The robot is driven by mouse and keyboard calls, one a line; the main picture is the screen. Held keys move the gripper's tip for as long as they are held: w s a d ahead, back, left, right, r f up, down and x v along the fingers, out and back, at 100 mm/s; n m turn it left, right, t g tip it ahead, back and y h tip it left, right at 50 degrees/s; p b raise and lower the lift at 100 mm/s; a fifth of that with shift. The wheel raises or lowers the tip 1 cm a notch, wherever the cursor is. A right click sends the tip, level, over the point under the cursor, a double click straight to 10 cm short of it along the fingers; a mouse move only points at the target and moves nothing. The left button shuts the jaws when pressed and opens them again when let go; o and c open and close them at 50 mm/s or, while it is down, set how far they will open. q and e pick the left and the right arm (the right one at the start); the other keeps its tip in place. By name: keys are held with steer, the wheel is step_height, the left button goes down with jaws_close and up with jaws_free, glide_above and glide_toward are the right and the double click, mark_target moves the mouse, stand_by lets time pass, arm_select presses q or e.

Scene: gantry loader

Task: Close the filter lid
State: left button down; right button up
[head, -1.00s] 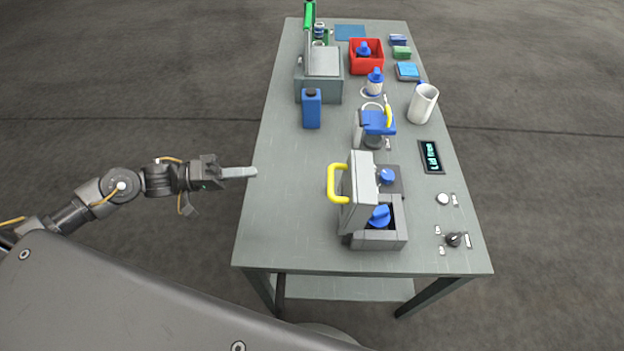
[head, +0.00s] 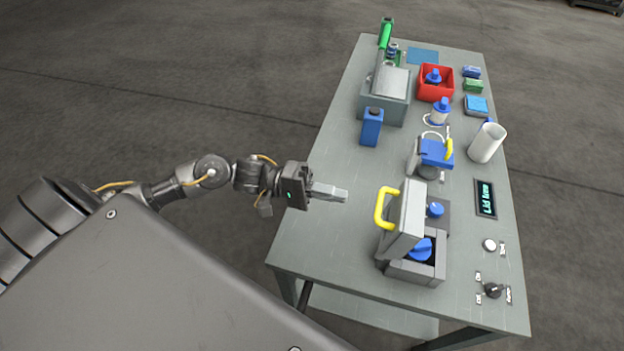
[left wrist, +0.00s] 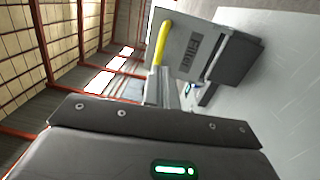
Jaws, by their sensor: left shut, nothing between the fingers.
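The filter lid (head: 405,217) is a grey plate with a yellow handle (head: 381,207), standing up, open and tilted, at the filter housing (head: 417,268) near the front of the table. A blue part shows inside the open housing. In the left wrist view the lid (left wrist: 186,48) bears the word "Filter", with its yellow handle (left wrist: 162,43) on the left. My left gripper (head: 342,195) is shut and empty, over the table's left edge, left of the handle and apart from it. My right gripper is in neither view.
A white cylinder (head: 487,142), a display (head: 485,198) and a black knob (head: 493,290) are on the right. The table's left front is clear.

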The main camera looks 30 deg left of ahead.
mark_target(391, 217)
arm_select(q)
steer(key=shift+p+x, duration=0.4)
steer(key=shift+x, duration=2.45)
